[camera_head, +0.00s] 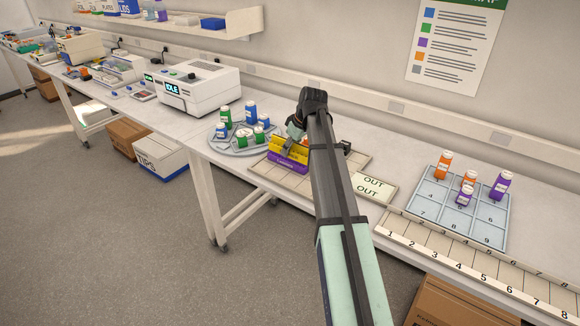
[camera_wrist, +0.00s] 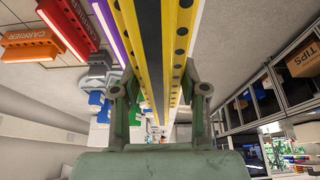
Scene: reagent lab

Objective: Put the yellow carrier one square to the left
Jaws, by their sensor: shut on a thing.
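The yellow carrier (camera_head: 290,146) is over the beige squared mat (camera_head: 263,171) on the bench. It runs up the middle of the wrist view as a long yellow bar (camera_wrist: 129,22). My gripper (camera_head: 295,139) is shut on it, with one finger on each side in the wrist view (camera_wrist: 159,88). I cannot tell whether it touches the mat. A purple carrier (camera_head: 284,163) lies close in front of it. In the wrist view, purple (camera_wrist: 108,24), red (camera_wrist: 68,28) and orange (camera_wrist: 31,49) carriers show to its left. My arm hides part of the mat.
A round tray (camera_head: 222,149) with blue and green bottles stands left of the mat, below a white instrument (camera_head: 204,88). Right are an OUT card (camera_head: 374,187), a blue numbered tray (camera_head: 441,211) with orange and purple bottles, and a numbered strip (camera_head: 447,245).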

